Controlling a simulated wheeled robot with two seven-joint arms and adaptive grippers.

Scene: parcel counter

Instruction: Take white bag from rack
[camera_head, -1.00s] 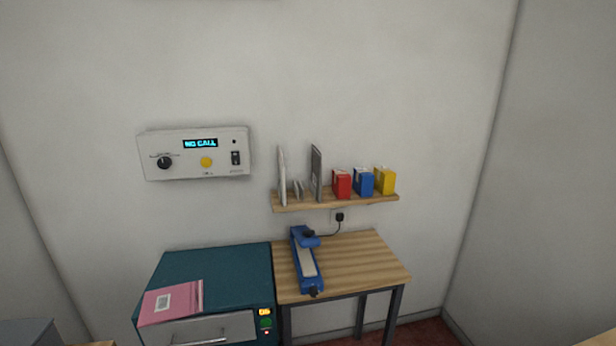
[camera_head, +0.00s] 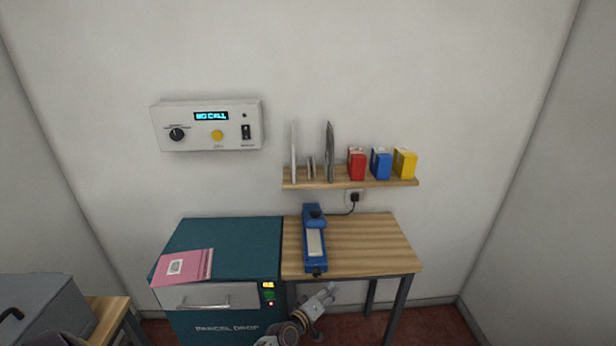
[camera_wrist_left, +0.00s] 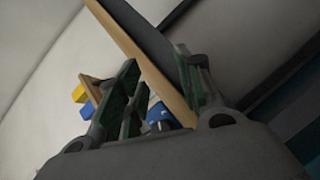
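On the wooden wall shelf (camera_head: 350,183), a thin white bag (camera_head: 294,152) stands upright at the left end, seen nearly edge-on. A grey bag (camera_head: 329,152) stands upright to its right, with small grey dividers (camera_head: 311,167) between them. My left gripper (camera_head: 329,291) is low in front of the table, below the shelf and well apart from the white bag. In the left wrist view its fingers (camera_wrist_left: 160,85) are spread with nothing held between them. I cannot make out the white bag in that view. My right gripper is out of view.
Red (camera_head: 356,164), blue (camera_head: 380,164) and yellow (camera_head: 404,163) boxes stand on the shelf's right half. A blue sealer (camera_head: 314,240) lies on the table (camera_head: 370,245). A teal parcel drop cabinet (camera_head: 235,240) with pink packets (camera_head: 182,267) stands left. A control box (camera_head: 207,126) hangs above.

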